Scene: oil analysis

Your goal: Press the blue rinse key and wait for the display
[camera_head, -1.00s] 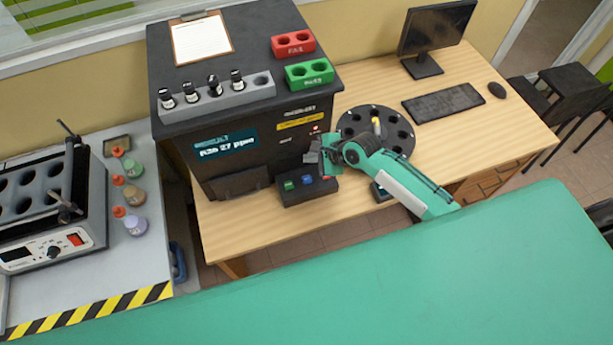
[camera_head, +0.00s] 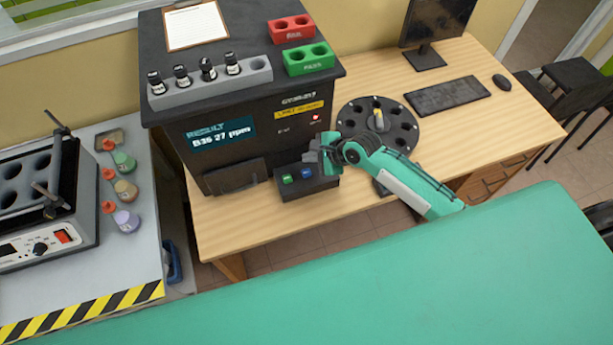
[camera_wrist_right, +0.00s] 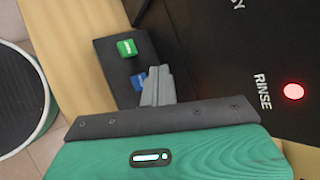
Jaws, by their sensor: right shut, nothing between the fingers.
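The blue rinse key (camera_head: 306,173) sits beside a green key (camera_head: 287,179) on a dark key box (camera_head: 318,183) in front of the black analyser. In the right wrist view the blue key (camera_wrist_right: 138,82) is partly covered by my shut fingers. My right gripper (camera_head: 312,152) is shut and empty, right at the blue key. I cannot tell whether it touches the key. The analyser's display (camera_head: 220,134) reads "RESULT" and "27 ppm", with a sample code like B35. A red lamp (camera_wrist_right: 293,91) glows beside the word RINSE. My left gripper is out of view.
A grey rack (camera_head: 212,88) with several dark bottles, a red block (camera_head: 291,28) and a green block (camera_head: 308,59) stand on the analyser. A round dark carousel (camera_head: 378,125) is behind my right arm. A keyboard (camera_head: 446,95) and monitor stand further right on the wooden desk.

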